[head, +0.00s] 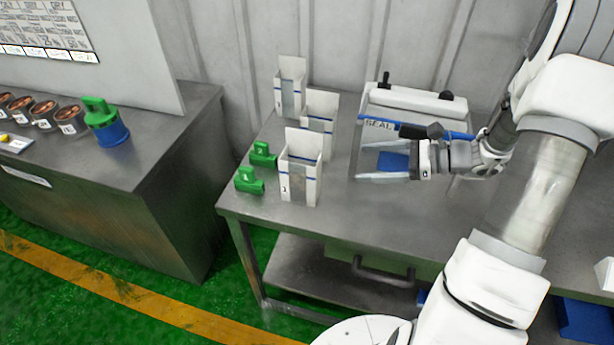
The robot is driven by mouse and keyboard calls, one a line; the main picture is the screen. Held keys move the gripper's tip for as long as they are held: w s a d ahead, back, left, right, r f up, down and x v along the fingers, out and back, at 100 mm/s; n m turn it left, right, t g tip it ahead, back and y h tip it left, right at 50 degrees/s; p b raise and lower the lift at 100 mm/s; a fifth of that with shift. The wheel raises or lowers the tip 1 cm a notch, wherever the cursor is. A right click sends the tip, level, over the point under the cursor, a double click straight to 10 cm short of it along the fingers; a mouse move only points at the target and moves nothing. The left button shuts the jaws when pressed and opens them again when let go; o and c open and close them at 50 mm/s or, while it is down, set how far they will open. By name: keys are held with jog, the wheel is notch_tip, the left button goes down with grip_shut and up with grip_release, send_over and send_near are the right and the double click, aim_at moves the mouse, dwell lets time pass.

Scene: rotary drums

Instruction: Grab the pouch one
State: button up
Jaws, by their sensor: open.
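Three white upright holders stand on the steel table (243,207): a near one (313,165), a middle one (320,103) and a far one (292,67). The near holder has a greyish-brown panel or pouch (297,187) at its front, and the far one has a grey one. The small marks on the holders are too small to read surely, so I cannot tell which is pouch one. My gripper (362,162) is open with nothing between its fingers. Its fingers point left, to the right of the near holder and apart from it.
A sealer labelled SEAL (412,98) stands behind my gripper, with a blue patch (393,161) below it. Two green pieces (250,180) (263,155) sit left of the near holder. A counter at left bears several dark cups (43,115) and a green-topped blue object (108,124).

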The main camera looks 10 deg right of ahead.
aim_at(320, 163)
jog(key=shift+m, duration=0.3)
jog(key=x, duration=1.1)
jog(key=shift+w+a+f, duration=0.1)
jog(key=shift+w+a, duration=0.1)
jog(key=shift+w, duration=0.3)
jog(key=shift+r+p+x, duration=0.2)
jog(key=shift+p+x, duration=0.25)
jog(key=shift+x, duration=2.2)
jog(key=shift+s+a, duration=0.1)
grip_shut()
